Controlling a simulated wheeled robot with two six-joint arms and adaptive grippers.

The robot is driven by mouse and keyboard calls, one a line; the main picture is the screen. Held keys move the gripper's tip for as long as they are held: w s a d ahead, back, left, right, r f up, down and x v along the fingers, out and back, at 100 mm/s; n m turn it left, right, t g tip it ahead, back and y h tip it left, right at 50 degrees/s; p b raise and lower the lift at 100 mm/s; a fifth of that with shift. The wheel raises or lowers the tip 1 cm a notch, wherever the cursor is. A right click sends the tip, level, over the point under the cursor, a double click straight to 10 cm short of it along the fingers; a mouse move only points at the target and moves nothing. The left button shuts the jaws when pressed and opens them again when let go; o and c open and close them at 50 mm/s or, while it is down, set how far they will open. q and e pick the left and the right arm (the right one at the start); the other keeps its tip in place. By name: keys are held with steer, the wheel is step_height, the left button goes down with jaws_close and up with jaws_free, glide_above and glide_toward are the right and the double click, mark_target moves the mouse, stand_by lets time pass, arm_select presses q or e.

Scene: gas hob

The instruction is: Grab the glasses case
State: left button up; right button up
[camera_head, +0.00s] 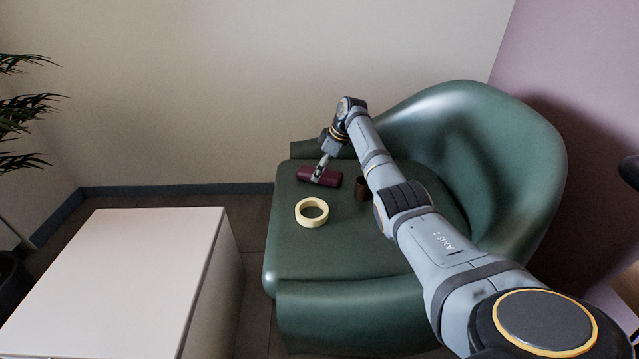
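A dark maroon oblong case (332,180), which looks like the glasses case, lies on the green seat near its far left side. My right arm reaches in from the lower right across the seat. My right gripper (318,176) points down at the case, and its fingertips overlap the case's middle in the picture. The fingers are too small here to tell whether they are open or closed on it. My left gripper is not in view.
A pale yellow tape ring (301,218) lies on the green armchair (330,250), nearer than the case. A small dark brown cylindrical object (361,187) is partly hidden beside my arm. A white cabinet (120,270) stands at left. A wall rises behind.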

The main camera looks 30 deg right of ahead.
steer(key=shift+x, duration=0.95)
steer(key=shift+d+r, duration=0.1)
steer(key=c, duration=1.3)
steer(key=shift+r, duration=0.1)
